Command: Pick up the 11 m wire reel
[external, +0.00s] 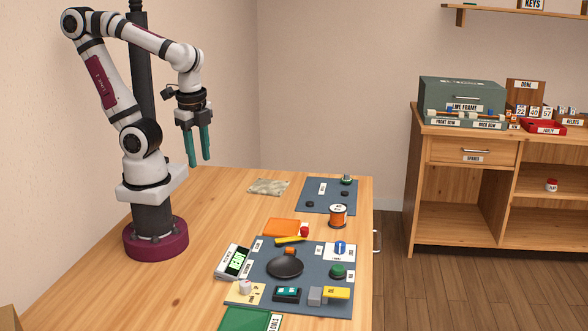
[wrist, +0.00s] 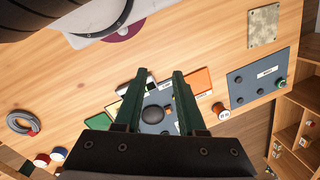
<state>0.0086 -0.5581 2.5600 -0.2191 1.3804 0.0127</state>
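My gripper (external: 199,160) hangs high over the table's back left, fingers down, apart and empty. It also shows in the wrist view (wrist: 162,78).
A blue-grey mat (external: 259,284) holds a black dish (external: 285,267) and several small parts. An orange sheet (external: 283,227) and a second mat (external: 315,205) lie near the reel. A grey coil (wrist: 20,123) lies at the wrist view's left.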

